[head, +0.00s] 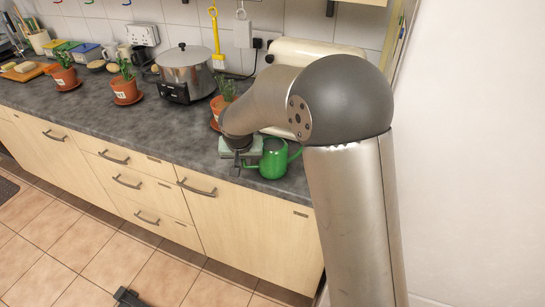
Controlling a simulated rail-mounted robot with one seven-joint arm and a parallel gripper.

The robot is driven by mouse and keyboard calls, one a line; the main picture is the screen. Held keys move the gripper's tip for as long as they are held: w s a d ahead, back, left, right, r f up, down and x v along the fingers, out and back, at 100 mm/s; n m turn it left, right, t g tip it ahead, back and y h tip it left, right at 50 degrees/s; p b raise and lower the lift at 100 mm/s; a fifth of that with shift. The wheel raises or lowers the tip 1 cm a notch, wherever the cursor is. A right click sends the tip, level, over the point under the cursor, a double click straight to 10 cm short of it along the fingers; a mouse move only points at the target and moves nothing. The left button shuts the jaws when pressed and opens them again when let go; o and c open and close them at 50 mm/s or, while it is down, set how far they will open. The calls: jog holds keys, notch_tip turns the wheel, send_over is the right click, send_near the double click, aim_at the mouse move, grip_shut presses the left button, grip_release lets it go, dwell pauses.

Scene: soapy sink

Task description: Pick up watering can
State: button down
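A green watering can (273,160) stands on the dark counter near its front edge, at the right end, close beside my arm. A green loop or spout shows on its right side. My gripper (239,162) hangs at the end of my arm just left of the can. It is small and dark here, and I cannot tell whether its fingers are open or shut, or whether they touch the can. A pale green flat object (226,149) lies at or behind the gripper and is partly covered by it.
A potted plant (222,104) stands behind my arm, partly hidden. A steel pot cooker (186,73) and more potted plants (125,88) stand further left. A cream rounded appliance (310,52) is at the back right. The front counter (120,120) left of my gripper is clear.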

jog(key=shift+r, duration=0.4)
notch_tip(320, 180, up, 2)
jog(key=shift+r, duration=0.25)
jog(key=s+d+r+b, duration=0.3)
jog(key=s+r, duration=0.6)
jog(key=s, duration=0.4)
jog(key=shift+s+d+r+b, duration=0.2)
jog(key=shift+d+r+b, duration=0.2)
jog(key=shift+d, duration=0.15)
jog(key=shift+f, duration=0.1)
